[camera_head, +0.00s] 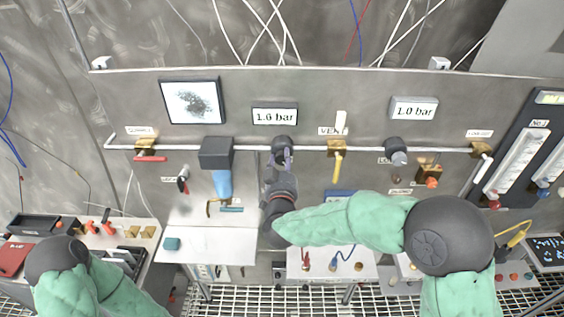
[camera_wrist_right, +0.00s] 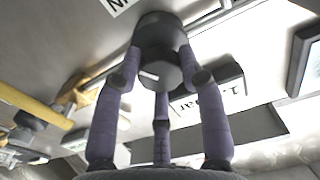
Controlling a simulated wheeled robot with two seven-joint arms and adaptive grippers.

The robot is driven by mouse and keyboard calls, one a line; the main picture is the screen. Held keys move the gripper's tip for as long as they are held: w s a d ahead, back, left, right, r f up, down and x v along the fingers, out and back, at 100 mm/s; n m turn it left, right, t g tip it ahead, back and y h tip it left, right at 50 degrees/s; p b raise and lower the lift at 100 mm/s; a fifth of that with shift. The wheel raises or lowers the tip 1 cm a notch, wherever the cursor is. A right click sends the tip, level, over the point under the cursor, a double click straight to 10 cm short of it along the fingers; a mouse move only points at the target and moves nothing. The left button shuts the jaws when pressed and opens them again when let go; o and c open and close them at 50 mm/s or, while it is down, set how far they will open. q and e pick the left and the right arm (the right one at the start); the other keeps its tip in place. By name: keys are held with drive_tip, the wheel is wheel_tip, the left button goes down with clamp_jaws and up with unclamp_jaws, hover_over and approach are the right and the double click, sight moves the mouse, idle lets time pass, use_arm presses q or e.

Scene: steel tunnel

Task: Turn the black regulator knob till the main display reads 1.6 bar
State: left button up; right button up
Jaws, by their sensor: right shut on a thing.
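The black regulator knob (camera_head: 283,143) sits on the grey panel, under a display (camera_head: 275,116) that reads 1.0 bar. A second display (camera_head: 413,108) farther right also reads 1.0 bar; I cannot tell from labels which is the main one. My right gripper (camera_head: 281,160) is shut on the knob. In the right wrist view its purple fingers (camera_wrist_right: 160,72) surround the dark knob (camera_wrist_right: 160,38), and part of a display (camera_wrist_right: 222,96) shows behind them. My left arm is at the lower left, its gripper out of view.
A yellow-handled valve (camera_head: 338,165) is close to the right of my gripper. A blue filter bowl (camera_head: 221,183) hangs to its left. Another dark knob (camera_head: 395,146) is farther right. White shelves (camera_head: 207,247) stand below, over a grated floor.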

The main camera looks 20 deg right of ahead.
drive_tip(key=shift+f+n, duration=0.25)
drive_tip(key=shift+n, duration=0.15)
drive_tip(key=shift+s, duration=0.1)
drive_tip(key=o, duration=1.1)
drive_tip(key=shift+o, duration=0.2)
drive_tip(key=shift+r, duration=0.1)
drive_tip(key=v, duration=1.2)
